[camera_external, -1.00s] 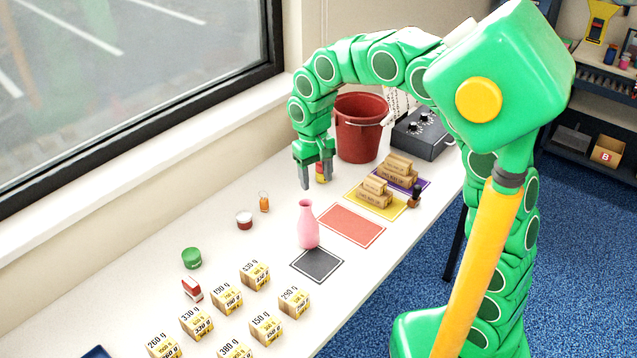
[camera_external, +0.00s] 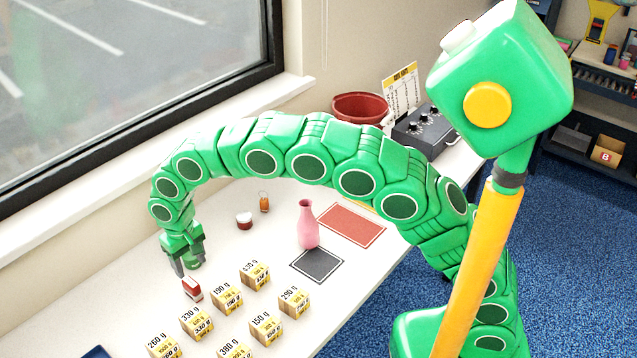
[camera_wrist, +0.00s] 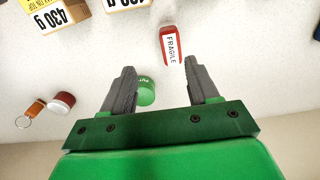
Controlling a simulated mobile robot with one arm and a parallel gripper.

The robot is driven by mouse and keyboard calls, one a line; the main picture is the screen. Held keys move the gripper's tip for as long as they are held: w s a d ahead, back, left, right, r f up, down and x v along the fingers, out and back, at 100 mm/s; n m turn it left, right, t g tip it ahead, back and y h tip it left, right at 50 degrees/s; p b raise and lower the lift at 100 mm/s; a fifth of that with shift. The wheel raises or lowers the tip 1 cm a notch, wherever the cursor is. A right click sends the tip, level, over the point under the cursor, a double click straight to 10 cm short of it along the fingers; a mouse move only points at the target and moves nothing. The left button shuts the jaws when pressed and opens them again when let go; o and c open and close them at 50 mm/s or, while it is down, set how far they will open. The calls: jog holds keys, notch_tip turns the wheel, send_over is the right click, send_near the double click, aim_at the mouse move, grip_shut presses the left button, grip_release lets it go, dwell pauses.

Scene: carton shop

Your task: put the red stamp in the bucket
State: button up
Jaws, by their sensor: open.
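A small red block with a white FRAGILE label (camera_external: 192,289), apparently the red stamp, rests on the white table near the front left. In the wrist view, this block (camera_wrist: 169,45) lies just beyond my fingertips, nearer the right finger. My gripper (camera_external: 187,268) is open and empty, pointing down above the table beside the block. In the wrist view, my gripper (camera_wrist: 160,75) has a green tin (camera_wrist: 146,92) below and between its fingers. The red bucket (camera_external: 361,107) stands at the back; my arm hides its lower part.
Several labelled weight cartons (camera_external: 227,298) stand close to the right of the block. A dark mat (camera_external: 317,265) and red mat (camera_external: 352,226) lie flat. A control box (camera_external: 424,132) is beside the bucket.

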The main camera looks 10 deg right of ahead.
aim_at(190, 282)
jog(key=shift+s+a+f, duration=0.5)
jog(key=shift+s+a, duration=0.25)
jog(key=shift+s, duration=0.05)
jog(key=shift+f, duration=0.25)
jog(key=shift+d+f, duration=0.2)
jog(key=shift+f, duration=1.6)
jog(key=shift+d+f, duration=0.15)
jog(key=shift+f, duration=1.65)
grip_shut()
jog(key=shift+w+r, duration=0.1)
jog(key=shift+r, duration=0.05)
